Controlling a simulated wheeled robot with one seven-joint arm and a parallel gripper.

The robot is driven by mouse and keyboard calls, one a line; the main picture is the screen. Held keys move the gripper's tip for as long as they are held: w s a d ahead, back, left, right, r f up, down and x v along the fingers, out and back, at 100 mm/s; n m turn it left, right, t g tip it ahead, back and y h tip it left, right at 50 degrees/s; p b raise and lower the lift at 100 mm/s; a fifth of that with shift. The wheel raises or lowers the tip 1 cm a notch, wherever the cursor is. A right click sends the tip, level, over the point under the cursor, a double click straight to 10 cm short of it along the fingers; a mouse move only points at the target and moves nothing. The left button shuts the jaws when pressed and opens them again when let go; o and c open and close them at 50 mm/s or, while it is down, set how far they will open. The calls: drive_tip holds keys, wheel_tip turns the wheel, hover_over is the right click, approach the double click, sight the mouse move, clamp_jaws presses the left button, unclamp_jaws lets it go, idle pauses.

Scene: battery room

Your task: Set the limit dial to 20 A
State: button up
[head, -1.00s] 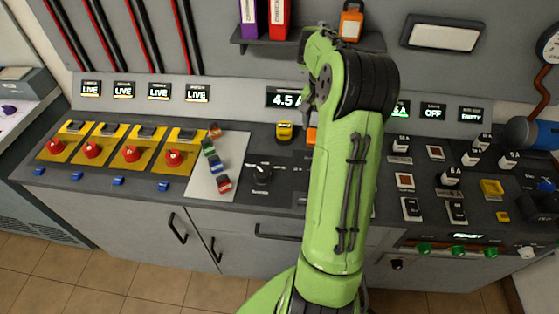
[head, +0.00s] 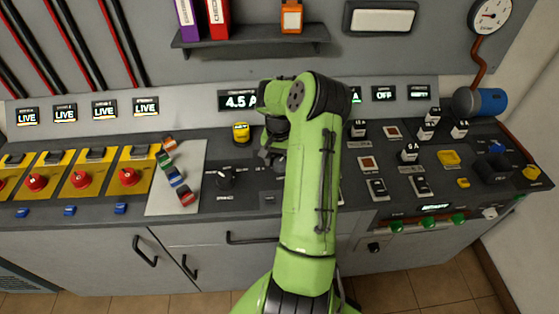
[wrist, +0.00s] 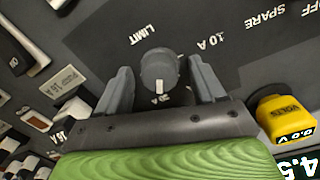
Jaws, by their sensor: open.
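The limit dial (wrist: 158,68), a dark round knob with a white pointer line, shows in the wrist view under the printed word LIMIT. Its pointer faces the bottom of that picture; a "10 A" mark is printed to its upper right, and a mark by the pointer is partly hidden and unreadable. My gripper (wrist: 161,84) is open, with one finger on each side of the dial; I cannot tell whether they touch it. In the head view my gripper (head: 268,157) is low over the panel, and my arm hides the dial. A display (head: 238,100) reads 4.5 A.
A yellow volt meter (head: 241,132) stands close by; it also shows in the wrist view (wrist: 286,116). Another black rotary knob (head: 227,178) is left of my gripper. Several coloured blocks lie on a grey plate (head: 157,202). Switches (head: 377,187) fill the panel's right side.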

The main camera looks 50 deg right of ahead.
drive_tip(key=c, duration=1.1)
drive_tip(key=shift+o, duration=0.2)
drive_tip(key=shift+n, duration=0.3)
drive_tip(key=n, duration=0.4)
drive_tip(key=shift+s+n+p, duration=0.1)
drive_tip(key=shift+n+p, duration=0.3)
drive_tip(key=n, duration=0.6)
drive_tip(key=shift+d+n, duration=0.1)
drive_tip(key=shift+n, duration=0.2)
drive_tip(key=o, duration=1.1)
drive_tip(key=shift+c, duration=0.2)
